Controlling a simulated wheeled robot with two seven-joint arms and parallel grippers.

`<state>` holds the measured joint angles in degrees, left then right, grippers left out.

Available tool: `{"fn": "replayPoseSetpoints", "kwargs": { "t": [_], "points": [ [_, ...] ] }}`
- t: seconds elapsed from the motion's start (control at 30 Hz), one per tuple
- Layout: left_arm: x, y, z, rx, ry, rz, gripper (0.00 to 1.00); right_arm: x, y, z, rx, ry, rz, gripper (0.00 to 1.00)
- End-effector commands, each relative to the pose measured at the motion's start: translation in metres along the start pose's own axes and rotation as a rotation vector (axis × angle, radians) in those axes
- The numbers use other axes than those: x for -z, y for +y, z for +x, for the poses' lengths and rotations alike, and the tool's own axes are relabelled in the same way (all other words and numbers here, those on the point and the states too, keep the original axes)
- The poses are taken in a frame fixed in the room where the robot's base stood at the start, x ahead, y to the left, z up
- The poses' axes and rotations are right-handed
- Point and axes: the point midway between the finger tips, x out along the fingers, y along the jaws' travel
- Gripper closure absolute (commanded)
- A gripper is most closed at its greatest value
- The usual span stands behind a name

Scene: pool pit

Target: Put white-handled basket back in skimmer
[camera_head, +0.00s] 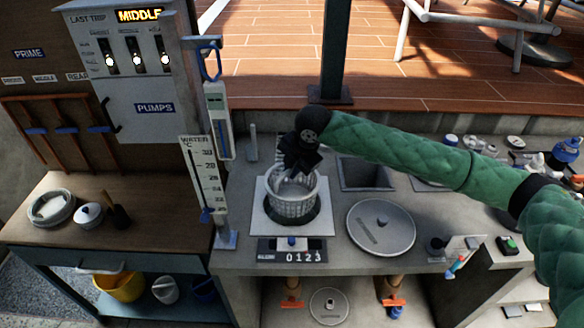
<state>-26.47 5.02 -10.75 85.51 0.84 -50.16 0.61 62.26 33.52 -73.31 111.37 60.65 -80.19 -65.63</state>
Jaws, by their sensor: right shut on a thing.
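The pale mesh basket (295,205) is upright at the round dark opening of the skimmer, which has a square white plate (262,222) around it. Dark gaps show around the basket's lower part, while its rim stands above the plate. I cannot tell how deep it sits. My right gripper (297,168), dark, at the end of the green-sleeved arm, points down over the basket's rim and is shut. It hides most of the handle and the back of the rim. My left gripper is not in view.
A round grey lid (381,228) lies on the counter to the right of the skimmer. A square opening (364,174) is behind it. A thermometer post (219,130) stands close on the left. Bottles crowd the far right.

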Motion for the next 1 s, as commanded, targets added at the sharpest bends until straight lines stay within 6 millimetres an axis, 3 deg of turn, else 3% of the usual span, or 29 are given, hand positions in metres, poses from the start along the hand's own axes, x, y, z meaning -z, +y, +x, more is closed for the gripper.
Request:
{"fn": "replayPoseSetpoints", "kwargs": {
  "t": [0.37, 1.0],
  "points": [
    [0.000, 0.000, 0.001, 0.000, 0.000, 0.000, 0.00, 0.000, 0.000, 0.001, 0.000, 0.000, 0.000, 1.00],
    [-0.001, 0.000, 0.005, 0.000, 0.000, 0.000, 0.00, 0.000, -0.007, 0.020, 0.000, -0.001, 0.000, 1.00]
  ]
}}
